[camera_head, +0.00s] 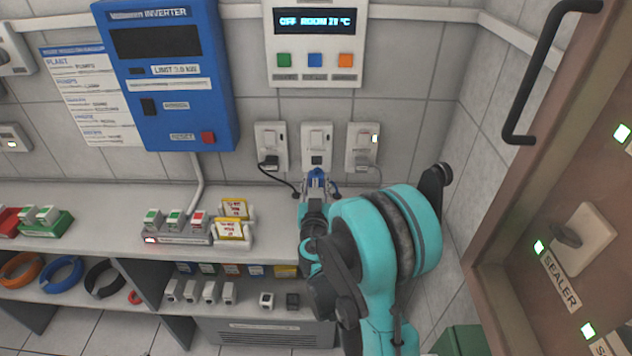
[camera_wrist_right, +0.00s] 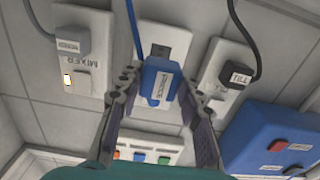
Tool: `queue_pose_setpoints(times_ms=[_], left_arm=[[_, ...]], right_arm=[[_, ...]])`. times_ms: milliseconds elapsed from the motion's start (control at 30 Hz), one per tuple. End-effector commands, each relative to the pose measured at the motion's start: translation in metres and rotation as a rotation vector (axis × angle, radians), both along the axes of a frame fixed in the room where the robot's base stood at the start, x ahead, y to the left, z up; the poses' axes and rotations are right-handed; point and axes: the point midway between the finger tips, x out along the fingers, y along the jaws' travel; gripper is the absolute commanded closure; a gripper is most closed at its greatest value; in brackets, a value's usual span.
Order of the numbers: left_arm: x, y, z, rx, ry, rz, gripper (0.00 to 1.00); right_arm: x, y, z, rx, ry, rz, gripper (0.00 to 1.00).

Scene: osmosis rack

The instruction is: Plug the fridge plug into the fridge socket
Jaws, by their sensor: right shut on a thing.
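The blue fridge plug (camera_wrist_right: 161,82), labelled "FRIDGE", is between the two fingers of my right gripper (camera_wrist_right: 158,100), which is shut on it. Its blue cord runs to the top of the wrist view. The fridge socket, the middle white wall plate (camera_head: 317,139), has no plug in its dark opening. In the wrist view the plate (camera_wrist_right: 163,42) shows beyond the plug, which overlaps its near part; I cannot tell the exact gap. In the head view my right gripper (camera_head: 317,186) is just below this plate. My left gripper is not in view.
The left socket (camera_head: 271,136) holds a black plug, labelled "TILL" in the wrist view; the right one (camera_head: 359,140) holds a grey plug. A blue inverter box (camera_head: 180,100) and a display panel (camera_head: 314,60) hang above. A counter (camera_head: 270,225) lies below; a door stands right.

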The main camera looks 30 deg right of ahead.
Motion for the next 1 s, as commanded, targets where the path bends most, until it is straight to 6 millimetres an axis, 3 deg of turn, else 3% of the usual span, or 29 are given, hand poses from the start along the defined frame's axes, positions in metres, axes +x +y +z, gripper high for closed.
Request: queue_pose_setpoints(times_ms=[700,1000], left_arm=[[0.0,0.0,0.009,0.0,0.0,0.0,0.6],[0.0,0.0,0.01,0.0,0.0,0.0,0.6]], right_arm=[[0.044,-0.027,0.0,0.001,0.001,0.0,0.9],[0.049,-0.03,0.0,0.001,0.001,0.0,0.9]])
